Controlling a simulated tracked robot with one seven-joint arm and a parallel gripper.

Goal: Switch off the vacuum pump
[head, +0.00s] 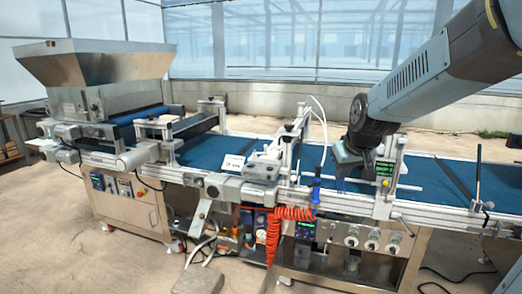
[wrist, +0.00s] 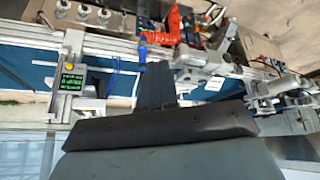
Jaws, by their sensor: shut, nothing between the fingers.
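My gripper (head: 341,184) hangs over the blue belt of the seeder line, in front of the post with a green display. In the wrist view its dark fingers (wrist: 155,84) are together and empty, pointing across the belt toward the machine's front rail. Low on the machine front, a small dark control box (head: 305,230) with a lit display and a panel (head: 255,225) with red parts and gauges sit side by side. I cannot tell for sure which part is the vacuum pump or its switch. My gripper touches none of these parts.
A green display (head: 385,168) stands right beside my gripper; it also shows in the wrist view (wrist: 71,82). A coiled orange hose (head: 283,214) and a blue handle (head: 316,192) hang at the front rail. Several round knobs (head: 371,240) are lower right. Concrete floor in front is partly clear.

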